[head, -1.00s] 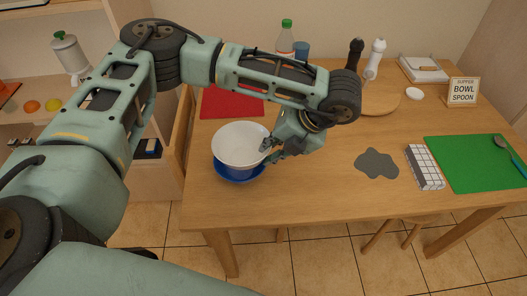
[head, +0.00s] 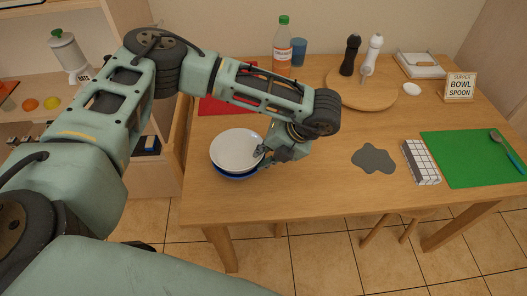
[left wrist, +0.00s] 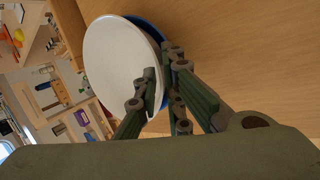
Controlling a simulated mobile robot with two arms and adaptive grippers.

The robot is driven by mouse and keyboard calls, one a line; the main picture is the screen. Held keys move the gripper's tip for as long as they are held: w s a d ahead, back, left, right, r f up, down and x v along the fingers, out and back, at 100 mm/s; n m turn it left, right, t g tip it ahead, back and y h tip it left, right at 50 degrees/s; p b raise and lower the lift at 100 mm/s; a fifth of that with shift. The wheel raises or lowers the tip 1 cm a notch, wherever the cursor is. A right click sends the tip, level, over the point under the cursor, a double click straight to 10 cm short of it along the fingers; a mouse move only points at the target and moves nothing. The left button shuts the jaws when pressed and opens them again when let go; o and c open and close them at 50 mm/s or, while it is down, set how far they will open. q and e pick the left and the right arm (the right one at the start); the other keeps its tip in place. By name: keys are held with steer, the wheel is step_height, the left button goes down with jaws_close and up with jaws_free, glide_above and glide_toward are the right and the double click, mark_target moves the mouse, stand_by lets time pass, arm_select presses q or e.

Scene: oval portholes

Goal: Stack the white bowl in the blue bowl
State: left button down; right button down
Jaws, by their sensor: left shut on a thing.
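The white bowl (head: 238,148) is at the left part of the table, over the blue bowl (head: 238,175). Only a strip of the blue bowl's near side shows below it. My left gripper (head: 262,153) is shut on the white bowl's right rim. In the left wrist view, the white bowl (left wrist: 118,68) is between and beside the fingers (left wrist: 165,88), with the blue bowl (left wrist: 152,28) showing behind its edge. The white bowl looks seated in or just above the blue one; I cannot tell whether it rests fully. My right gripper is not in view.
A red mat (head: 225,100) lies behind the bowls. A bottle (head: 282,52), a blue cup (head: 299,52) and a round board (head: 350,92) with two mills stand at the back. A grey patch (head: 373,159), a checkered box (head: 421,163) and a green mat (head: 470,158) are to the right.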

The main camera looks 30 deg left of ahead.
arm_select(q)
steer(key=shift+f, duration=0.2)
steer(key=c, duration=1.9)
jaws_free()
steer(key=shift+o, duration=0.2)
steer(key=shift+r+p, duration=0.35)
steer(key=shift+r, duration=0.1)
steer(key=b+v, duration=0.2)
steer(key=v, duration=1)
